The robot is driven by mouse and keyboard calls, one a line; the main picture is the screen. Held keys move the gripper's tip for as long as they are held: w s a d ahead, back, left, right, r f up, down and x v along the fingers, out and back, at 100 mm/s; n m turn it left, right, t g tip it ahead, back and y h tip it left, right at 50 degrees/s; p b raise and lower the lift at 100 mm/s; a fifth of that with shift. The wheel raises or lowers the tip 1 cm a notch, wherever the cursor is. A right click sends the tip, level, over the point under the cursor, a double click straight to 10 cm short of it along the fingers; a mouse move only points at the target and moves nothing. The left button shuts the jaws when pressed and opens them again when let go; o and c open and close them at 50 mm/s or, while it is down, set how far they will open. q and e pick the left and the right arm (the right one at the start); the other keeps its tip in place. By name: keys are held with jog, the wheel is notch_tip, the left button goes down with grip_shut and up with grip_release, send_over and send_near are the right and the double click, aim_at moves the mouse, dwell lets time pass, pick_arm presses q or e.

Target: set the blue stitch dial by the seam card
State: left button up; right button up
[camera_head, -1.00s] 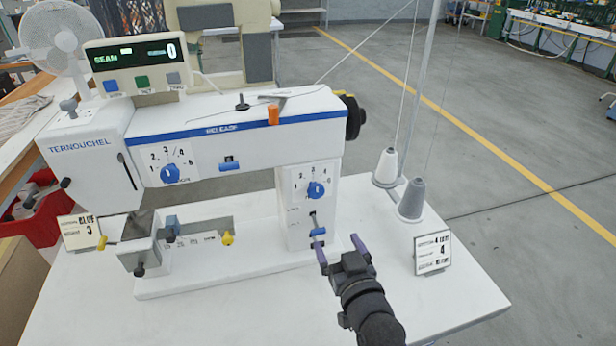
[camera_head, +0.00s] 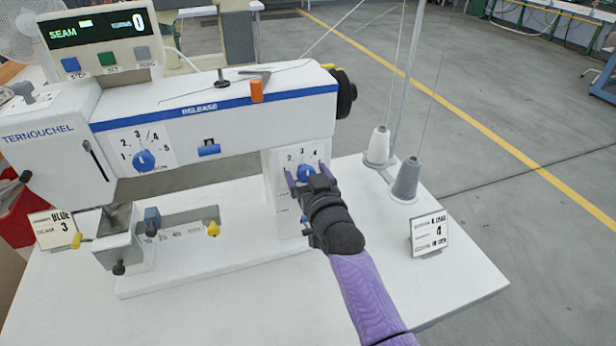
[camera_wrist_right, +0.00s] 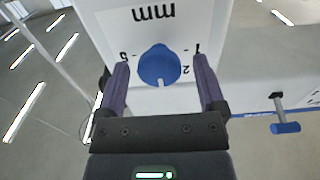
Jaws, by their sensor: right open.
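A blue stitch dial (camera_head: 306,173) sits on the white front plate of the machine's right column, with numbers around it. My right gripper (camera_head: 308,176) is in front of this dial, with its purple fingers on either side of it. In the right wrist view the blue dial (camera_wrist_right: 159,66) lies between the open fingers (camera_wrist_right: 160,88), with visible gaps. A second blue dial (camera_head: 144,161) is on the left head, numbered 1 to 5. A card (camera_head: 53,229) at left reads BLUE and 3. Another card (camera_head: 428,234) at right shows a 4; its small text is unclear.
The display (camera_head: 97,30) reads SEAM and 0 above several buttons. A blue release slider (camera_head: 209,149) and an orange knob (camera_head: 256,91) are on the arm. Thread cones (camera_head: 406,180) stand right of the column. The table's front right is clear.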

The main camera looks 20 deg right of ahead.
grip_shut()
dwell(0.3)
jog(key=m+p, duration=0.1)
jog(key=m, duration=0.5)
jog(key=shift+d+m+p, duration=0.1)
jog(key=shift+m+p, duration=0.25)
jog(key=shift+m, duration=0.75)
jog(key=shift+f+m, duration=0.1)
jog(key=shift+m, duration=0.3)
